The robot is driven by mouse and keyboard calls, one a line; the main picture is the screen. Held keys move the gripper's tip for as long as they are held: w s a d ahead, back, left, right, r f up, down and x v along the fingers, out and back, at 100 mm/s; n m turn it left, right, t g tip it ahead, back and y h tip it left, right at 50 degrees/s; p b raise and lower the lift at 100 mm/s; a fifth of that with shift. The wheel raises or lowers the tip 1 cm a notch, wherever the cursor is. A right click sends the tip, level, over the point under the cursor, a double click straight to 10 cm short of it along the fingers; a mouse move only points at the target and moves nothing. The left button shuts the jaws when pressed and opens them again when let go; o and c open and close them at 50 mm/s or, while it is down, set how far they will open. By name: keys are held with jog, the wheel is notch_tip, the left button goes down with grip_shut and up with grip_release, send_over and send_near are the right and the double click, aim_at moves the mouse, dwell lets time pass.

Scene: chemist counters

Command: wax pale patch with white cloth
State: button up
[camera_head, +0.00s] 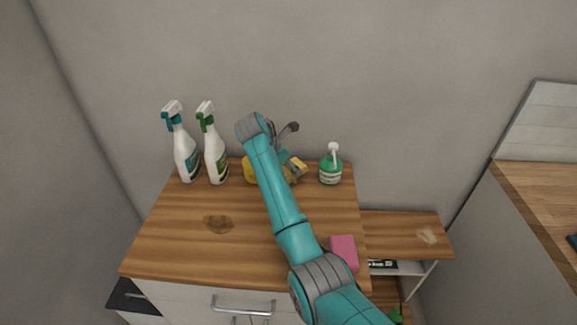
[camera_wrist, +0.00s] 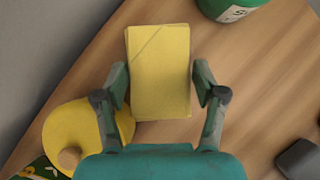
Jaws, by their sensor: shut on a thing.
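The pale patch (camera_head: 427,236) is a whitish smear on the low wooden shelf at the right in the head view. My gripper (camera_wrist: 160,84) has a finger on each side of a yellow folded cloth or pad (camera_wrist: 160,60) and is shut on it, above the back of the wooden counter. In the head view the yellow pad (camera_head: 297,166) shows beside my arm, which hides part of the gripper (camera_head: 289,160). I see no white cloth in either view.
Two spray bottles, teal (camera_head: 185,150) and green (camera_head: 214,150), stand at back left. A green pump bottle (camera_head: 331,165) is right of my gripper. A yellow round thing (camera_head: 249,170) is left of my arm. A pink sponge (camera_head: 343,250) and brown stain (camera_head: 218,223) are on the counter.

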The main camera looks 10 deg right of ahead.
dwell(0.4)
jog(key=shift+r, duration=3.5)
jog(key=shift+s, duration=0.1)
